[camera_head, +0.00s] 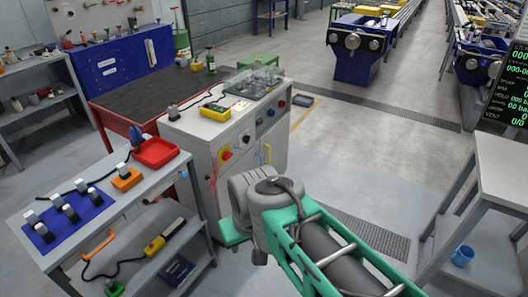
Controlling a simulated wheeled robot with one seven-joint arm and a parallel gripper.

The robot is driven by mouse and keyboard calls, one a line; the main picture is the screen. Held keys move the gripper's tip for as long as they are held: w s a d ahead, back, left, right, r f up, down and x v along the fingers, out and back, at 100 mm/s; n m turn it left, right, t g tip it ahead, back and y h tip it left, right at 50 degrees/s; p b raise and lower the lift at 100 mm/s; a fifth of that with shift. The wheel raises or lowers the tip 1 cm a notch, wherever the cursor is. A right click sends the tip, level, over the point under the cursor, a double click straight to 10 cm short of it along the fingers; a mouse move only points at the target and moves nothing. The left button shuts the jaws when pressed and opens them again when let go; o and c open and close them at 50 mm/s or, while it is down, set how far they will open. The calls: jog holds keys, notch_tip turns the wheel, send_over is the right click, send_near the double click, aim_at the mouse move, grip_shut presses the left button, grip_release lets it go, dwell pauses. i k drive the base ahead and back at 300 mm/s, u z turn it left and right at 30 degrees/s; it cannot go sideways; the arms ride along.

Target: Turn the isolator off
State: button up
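The isolator (226,155) is a small red and yellow rotary switch on the front panel of a light grey cabinet (206,150). It is too small to tell which way its knob points. My grey and green arm reaches up from the lower right, and its wrist end is in front of the cabinet's lower right part, to the right of and below the isolator in the picture. I cannot make out any gripper fingers. The isolator itself is uncovered in this view.
A grey cart (120,200) with tools stands close at left, a grey table (500,175) at right. The floor between the cabinet and right table is mostly clear.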

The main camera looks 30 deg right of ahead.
aim_at(227, 155)
jog(key=u, duration=0.3)
jog(key=k, duration=1.3)
jog(key=z, duration=0.05)
jog(key=i, duration=0.6)
jog(key=z, duration=0.75)
jog(key=i, duration=1)
jog(key=u, duration=0.35)
